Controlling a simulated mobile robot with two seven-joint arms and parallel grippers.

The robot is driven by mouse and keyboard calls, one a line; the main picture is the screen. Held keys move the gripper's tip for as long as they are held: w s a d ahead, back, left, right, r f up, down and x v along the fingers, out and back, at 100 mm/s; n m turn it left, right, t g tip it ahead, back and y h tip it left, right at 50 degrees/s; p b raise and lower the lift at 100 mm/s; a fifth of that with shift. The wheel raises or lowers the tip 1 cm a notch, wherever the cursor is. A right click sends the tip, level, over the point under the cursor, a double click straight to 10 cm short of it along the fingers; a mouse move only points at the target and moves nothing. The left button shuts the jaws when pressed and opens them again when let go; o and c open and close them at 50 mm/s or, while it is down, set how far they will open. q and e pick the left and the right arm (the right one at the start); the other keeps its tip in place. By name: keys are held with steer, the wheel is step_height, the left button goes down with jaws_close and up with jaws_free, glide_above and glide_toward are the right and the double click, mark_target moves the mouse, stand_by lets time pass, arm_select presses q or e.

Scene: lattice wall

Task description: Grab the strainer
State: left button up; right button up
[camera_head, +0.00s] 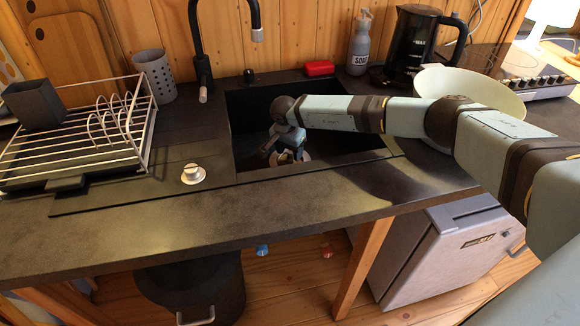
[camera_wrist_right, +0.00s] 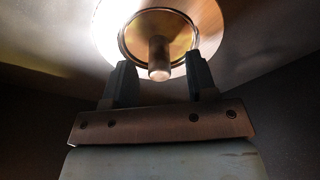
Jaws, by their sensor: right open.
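The strainer (camera_wrist_right: 132,42) is a round shiny metal disc with a central knob (camera_wrist_right: 159,58), large in the right wrist view. In the head view its rim shows only in part beside my gripper, low in the sink. My right gripper (camera_wrist_right: 158,80) is open, with one dark fingertip on each side of the knob and a gap to it on both sides. In the head view the right gripper (camera_head: 284,157) reaches down into the sink, and its fingertips are partly hidden. My left gripper is not in view.
The dark sink (camera_head: 250,118) has walls around my right gripper. A small metal piece with a knob (camera_head: 193,174) stands on the counter (camera_head: 290,205). A dish rack (camera_head: 100,135) is at left; a soap bottle (camera_head: 360,45), black kettle (camera_head: 412,42) and pale bowl (camera_head: 490,92) are at the back right.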

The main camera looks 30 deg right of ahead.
steer(key=shift+d+f, duration=0.1)
steer(key=shift+f, duration=0.65)
steer(key=shift+r, duration=0.15)
steer(key=shift+c, duration=0.7)
jaws_close()
